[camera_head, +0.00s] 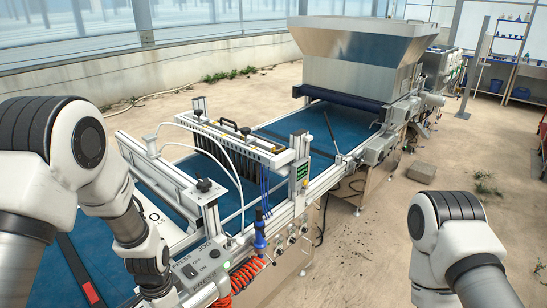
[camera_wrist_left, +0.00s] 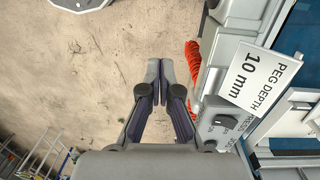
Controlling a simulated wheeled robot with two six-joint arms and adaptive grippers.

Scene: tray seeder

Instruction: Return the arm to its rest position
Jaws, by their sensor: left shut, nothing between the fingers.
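My left arm (camera_head: 120,210) comes in from the left in the head view and bends down beside the seeder's press control box (camera_head: 200,258). Its gripper is cut off by the lower edge there. In the left wrist view my left gripper (camera_wrist_left: 155,76) is shut and empty, its fingertips together over bare floor. The press box (camera_wrist_left: 222,125) is close on its right, apart from the fingers as far as I can tell. My right arm (camera_head: 455,240) shows at the lower right of the head view, but its gripper is out of frame.
The tray seeder with its blue belt (camera_head: 275,128) and steel hopper (camera_head: 355,58) fills the middle. An orange coiled hose (camera_head: 245,272) hangs beside the box. A white "PEG DEPTH 10 mm" label (camera_wrist_left: 258,80) is at the right.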

